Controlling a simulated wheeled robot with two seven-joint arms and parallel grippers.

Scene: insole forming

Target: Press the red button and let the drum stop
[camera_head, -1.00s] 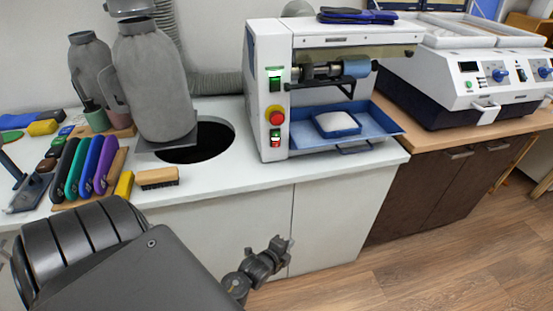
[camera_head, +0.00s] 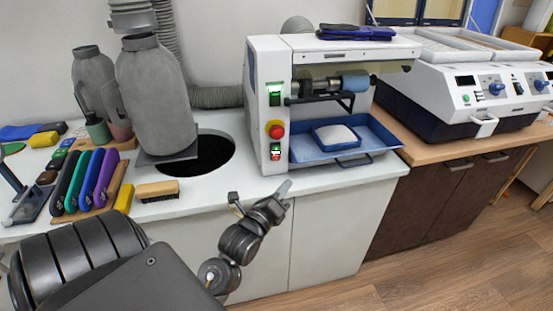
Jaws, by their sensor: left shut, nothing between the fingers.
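The white grinding machine (camera_head: 260,60) stands on the white counter. Its red button (camera_head: 276,129) is round, on a yellow base, on the narrow front panel. The drum (camera_head: 354,82) is a blue roller on a shaft in the machine's opening; I cannot tell whether it spins. My left gripper (camera_head: 285,188) is shut and empty, in front of the counter's front edge. It appears below the red button in the picture, apart from it, with its tip pointing up and to the right. My right gripper is not in view.
A green switch (camera_head: 275,95) sits above the red button and a small red-and-green switch (camera_head: 275,151) below it. A blue tray (camera_head: 378,143) juts out under the drum. A brush (camera_head: 158,190) and several coloured tools lie left on the counter, near a round hole (camera_head: 215,152).

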